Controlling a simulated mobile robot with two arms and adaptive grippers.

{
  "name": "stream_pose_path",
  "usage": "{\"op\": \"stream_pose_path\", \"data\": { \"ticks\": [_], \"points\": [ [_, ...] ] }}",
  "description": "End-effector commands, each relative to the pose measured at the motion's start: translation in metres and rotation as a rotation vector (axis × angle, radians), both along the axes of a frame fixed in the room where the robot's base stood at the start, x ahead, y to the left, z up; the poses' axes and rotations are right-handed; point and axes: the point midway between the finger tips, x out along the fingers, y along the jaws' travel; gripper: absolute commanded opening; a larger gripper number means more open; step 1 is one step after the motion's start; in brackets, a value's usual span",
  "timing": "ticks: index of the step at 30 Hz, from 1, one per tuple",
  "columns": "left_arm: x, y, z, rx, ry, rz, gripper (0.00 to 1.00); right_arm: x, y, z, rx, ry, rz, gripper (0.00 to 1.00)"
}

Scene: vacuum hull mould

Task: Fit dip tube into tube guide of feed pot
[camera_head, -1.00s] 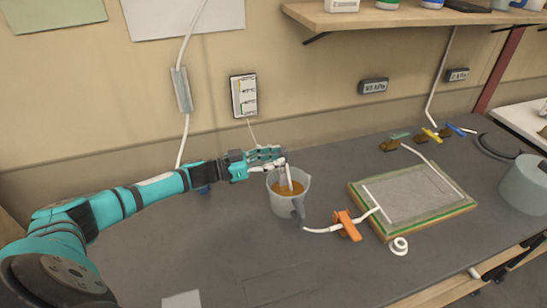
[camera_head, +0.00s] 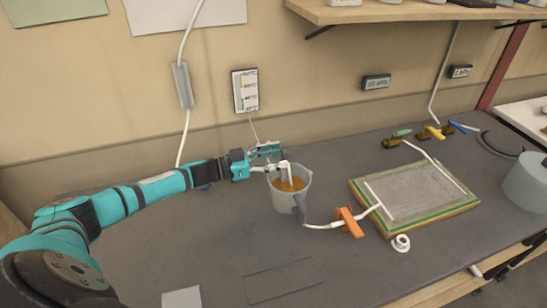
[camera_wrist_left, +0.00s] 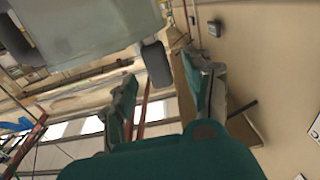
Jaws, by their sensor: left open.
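The feed pot (camera_head: 284,203), a pale grey cup holding amber liquid (camera_head: 288,185), stands on the bench. The white dip tube (camera_head: 286,171) stands in the pot near its back rim, its lower end hidden. Its bent top reaches left over the rim. I cannot make out the tube guide or whether the tube is in it. My left gripper (camera_head: 268,152) is open, just behind and left of the tube's top; I see nothing held. In the left wrist view its fingers are spread (camera_wrist_left: 166,72), with the pot's grey wall at upper left. My right gripper is not in view.
A white hose (camera_head: 322,226) with an orange clamp (camera_head: 348,222) runs from near the pot to the framed mould panel (camera_head: 412,190). A white ring (camera_head: 401,243) lies in front. A grey vessel (camera_head: 527,186) stands far right. The bench front left of the pot is mostly clear.

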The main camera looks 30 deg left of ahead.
Motion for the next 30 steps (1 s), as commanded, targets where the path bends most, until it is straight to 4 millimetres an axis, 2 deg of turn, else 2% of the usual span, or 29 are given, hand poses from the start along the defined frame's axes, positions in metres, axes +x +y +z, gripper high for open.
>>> {"op": "stream_pose_path", "data": {
  "ticks": [5,18,24,30],
  "points": [
    [-0.009,0.009,-0.001,0.002,0.002,0.001,0.52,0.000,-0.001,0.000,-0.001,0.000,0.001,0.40],
    [-0.074,0.066,-0.003,0.002,0.005,0.000,0.52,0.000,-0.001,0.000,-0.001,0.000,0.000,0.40],
    [-0.087,0.079,-0.001,0.001,0.001,0.000,0.52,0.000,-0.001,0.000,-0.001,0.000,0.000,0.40],
    [-0.089,0.081,-0.001,-0.001,-0.001,0.000,0.52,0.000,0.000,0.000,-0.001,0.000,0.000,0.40]
  ]
}}
